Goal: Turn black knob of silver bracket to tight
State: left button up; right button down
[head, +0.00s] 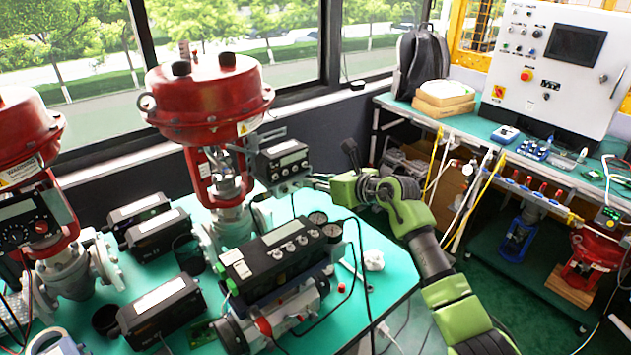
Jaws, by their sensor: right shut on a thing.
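The silver bracket (288,187) is fixed to the side of the middle red valve (208,100), under a small black positioner box (283,160) with a display. My right gripper (318,181) reaches in from the right, and its fingertips meet the right end of the bracket. It is shut there on what appears to be the black knob. The knob itself is hidden by the fingers or too small to make out, so its turn position cannot be told. My left gripper is out of view.
A larger black positioner (277,257) with gauges and cables stands just below the gripper on the green table (388,272). Several black boxes lie to the left, beside another red valve (28,125). A workbench with a white control panel (550,62) stands behind at right.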

jog(key=shift+w+d+m+g+y, duration=0.15)
jog(key=shift+m+g+y, duration=0.45)
jog(key=shift+m, duration=0.6)
jog(key=c, duration=2.2)
grip_release()
jog(key=shift+d, duration=0.1)
jog(key=v, duration=1.2)
jog(key=shift+f, duration=0.2)
